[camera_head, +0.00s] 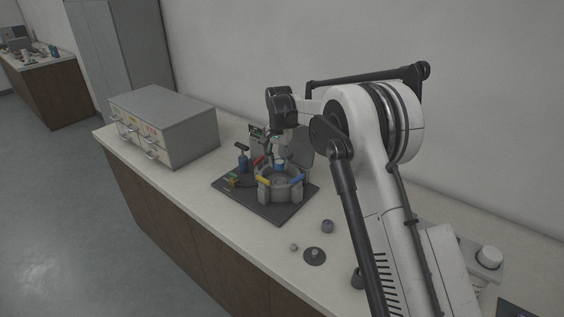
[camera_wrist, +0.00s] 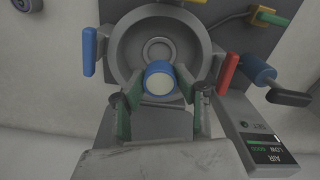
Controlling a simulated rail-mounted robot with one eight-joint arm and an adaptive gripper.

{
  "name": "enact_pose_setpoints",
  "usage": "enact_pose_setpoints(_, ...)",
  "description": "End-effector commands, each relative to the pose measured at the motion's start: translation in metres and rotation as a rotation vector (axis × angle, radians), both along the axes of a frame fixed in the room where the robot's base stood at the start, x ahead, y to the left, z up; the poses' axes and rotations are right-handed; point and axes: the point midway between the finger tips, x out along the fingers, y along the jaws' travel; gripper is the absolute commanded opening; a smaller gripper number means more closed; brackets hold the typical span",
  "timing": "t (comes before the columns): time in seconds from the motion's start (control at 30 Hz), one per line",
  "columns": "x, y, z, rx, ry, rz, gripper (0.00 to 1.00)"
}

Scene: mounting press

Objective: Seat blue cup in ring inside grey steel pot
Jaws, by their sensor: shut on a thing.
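The blue cup (camera_wrist: 160,82), with a pale round end, is shut between the fingertips of my gripper (camera_wrist: 160,95). In the wrist view it hangs over the near part of the grey steel pot (camera_wrist: 122,48). The ring (camera_wrist: 158,48) shows on the pot's floor just beyond the cup, which overlaps its near edge in the picture. In the head view the blue cup (camera_head: 280,163) is at the mouth of the pot (camera_head: 278,192), below my gripper (camera_head: 281,153). Its height above the ring cannot be told.
Coloured handles, including a blue one (camera_wrist: 89,50) and a red one (camera_wrist: 228,73), surround the pot. A grey panel marked AIR (camera_wrist: 262,140) stands near right. The press sits on a dark base plate (camera_head: 235,200). A grey drawer cabinet (camera_head: 165,120) stands left; small parts lie in front.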

Motion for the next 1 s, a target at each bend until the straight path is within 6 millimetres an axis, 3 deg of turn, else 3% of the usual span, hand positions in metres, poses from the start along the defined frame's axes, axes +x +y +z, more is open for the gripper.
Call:
enact_pose_setpoints(0.63,0.0,0.0,-0.046,0.0,0.0,0.0,0.04)
enact_pose_setpoints(1.0,0.0,0.0,-0.051,0.0,0.0,0.0,0.04)
